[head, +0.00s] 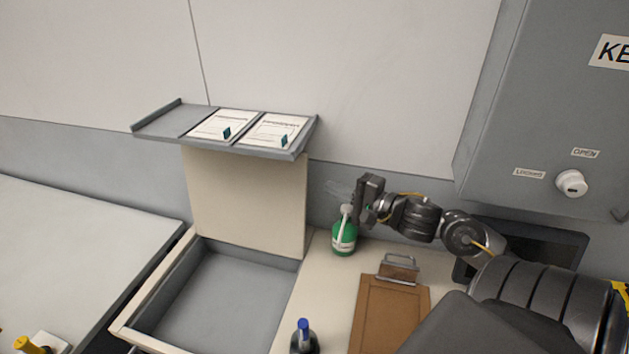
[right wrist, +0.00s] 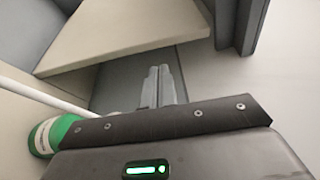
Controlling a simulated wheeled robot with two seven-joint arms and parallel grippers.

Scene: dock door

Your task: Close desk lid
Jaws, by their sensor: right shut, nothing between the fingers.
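The desk lid (head: 245,205) is a beige panel standing raised at the back of the open desk compartment (head: 225,295), which is grey-lined and looks empty. In the right wrist view the lid (right wrist: 125,38) shows as a beige board beyond the fingers. My right gripper (head: 358,200) is to the right of the lid, just above a green bottle, and apart from the lid. In the right wrist view its two fingers (right wrist: 162,85) are together with nothing between them. My left gripper is out of view.
A grey shelf (head: 180,122) with two paper cards is just above the lid. The green bottle with white nozzle (head: 343,240) is close under my right gripper. A brown clipboard (head: 390,315) and a blue-capped bottle (head: 303,338) are on the desktop. A grey cabinet (head: 540,90) hangs at right.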

